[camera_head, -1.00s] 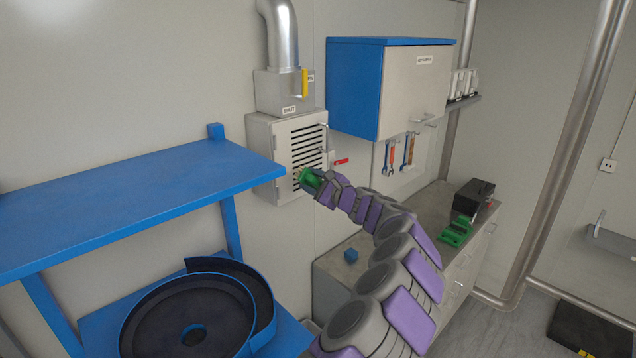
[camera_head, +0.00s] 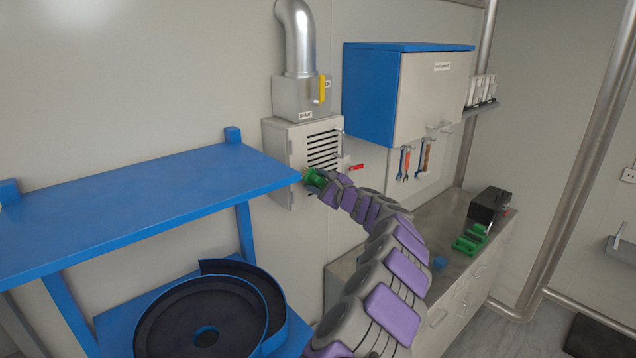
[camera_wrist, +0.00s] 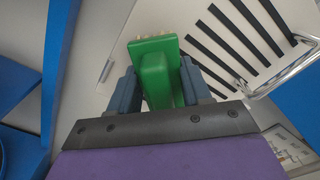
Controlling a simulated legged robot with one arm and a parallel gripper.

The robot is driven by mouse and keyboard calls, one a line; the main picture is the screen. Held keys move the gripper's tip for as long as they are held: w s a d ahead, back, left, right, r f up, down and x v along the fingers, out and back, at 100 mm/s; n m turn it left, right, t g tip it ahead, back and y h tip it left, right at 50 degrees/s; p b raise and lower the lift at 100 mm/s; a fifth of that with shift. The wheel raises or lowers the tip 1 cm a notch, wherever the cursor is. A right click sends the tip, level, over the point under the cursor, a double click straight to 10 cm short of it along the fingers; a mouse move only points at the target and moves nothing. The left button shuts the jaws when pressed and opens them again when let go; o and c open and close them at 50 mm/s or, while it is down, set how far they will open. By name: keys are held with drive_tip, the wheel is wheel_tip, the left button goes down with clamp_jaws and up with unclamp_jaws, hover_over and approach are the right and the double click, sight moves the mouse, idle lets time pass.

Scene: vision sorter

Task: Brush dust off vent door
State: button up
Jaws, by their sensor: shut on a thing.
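The vent door (camera_head: 323,151) is a pale panel with dark horizontal slots on the wall box, with a metal handle at its right edge. It also shows in the wrist view (camera_wrist: 222,50), where its slots run diagonally. My gripper (camera_head: 316,181) is at the door's lower left part. It is shut on a green brush (camera_wrist: 155,70), with one dark finger on each side. Pale bristles show at the brush's far end, close to the door. I cannot tell whether they touch it. No dust is clear enough to make out.
A blue shelf (camera_head: 150,200) stands to the left, close to my gripper. A blue and white cabinet (camera_head: 430,95) hangs to the right, with wrenches below it. The counter (camera_head: 455,255) holds a green holder (camera_head: 470,241), a black box (camera_head: 488,204) and a blue cube (camera_head: 439,262).

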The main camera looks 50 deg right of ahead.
sight(323, 184)
drive_tip(key=shift+w+d, duration=0.1)
drive_tip(key=shift+w, duration=0.8)
idle(0.3)
drive_tip(key=shift+d, duration=0.1)
drive_tip(key=shift+s+d+p, duration=0.15)
drive_tip(key=shift+d+p, duration=0.35)
drive_tip(key=shift+d, duration=0.5)
drive_tip(key=shift+s+d+p, duration=0.1)
drive_tip(key=shift+d+p, duration=0.4)
drive_tip(key=shift+d, duration=0.45)
drive_tip(key=shift+w, duration=0.1)
drive_tip(key=shift+w+a+b, duration=0.15)
drive_tip(key=shift+a+b, duration=0.65)
drive_tip(key=shift+a, duration=0.25)
drive_tip(key=shift+w+a+b, duration=0.1)
drive_tip(key=shift+a+b, duration=0.65)
drive_tip(key=shift+a, duration=0.3)
drive_tip(key=shift+s, duration=0.1)
drive_tip(key=shift+s+a+r+b, duration=0.15)
drive_tip(key=shift+s+b, duration=0.25)
drive_tip(key=shift+s, duration=1.8)
drive_tip(key=shift+s+a, duration=0.1)
drive_tip(key=shift+s, duration=0.55)
